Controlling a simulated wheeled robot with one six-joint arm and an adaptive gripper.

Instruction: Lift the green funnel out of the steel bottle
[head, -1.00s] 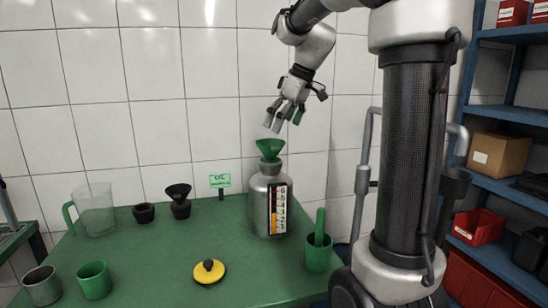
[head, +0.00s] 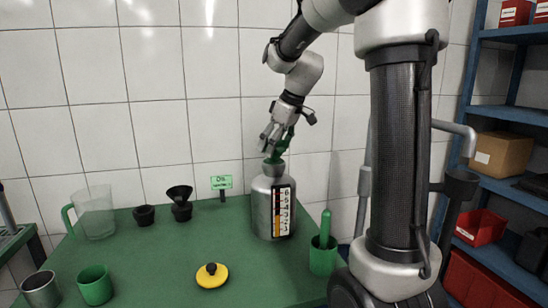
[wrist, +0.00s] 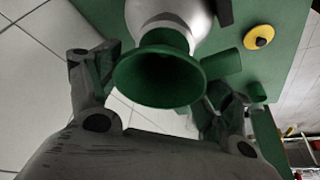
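The steel bottle (head: 262,208) stands upright on the green table, with a level scale on its front. The green funnel (head: 276,159) sits in the bottle's mouth, partly hidden by my fingers. My gripper (head: 273,143) is at the funnel, coming down from above. In the wrist view, the funnel's round mouth (wrist: 160,75) faces the camera, and the bottle's shoulder (wrist: 172,20) shows behind it. My fingers stand apart, one on each side of the funnel. I cannot tell whether either finger touches it.
A green cup (head: 322,258) holding a green rod stands right of the bottle. A yellow lid (head: 212,276) lies in front. A small green sign (head: 221,182), black funnel (head: 180,196), clear jug (head: 95,215) and mugs stand to the left. A blue shelf (head: 500,165) is at right.

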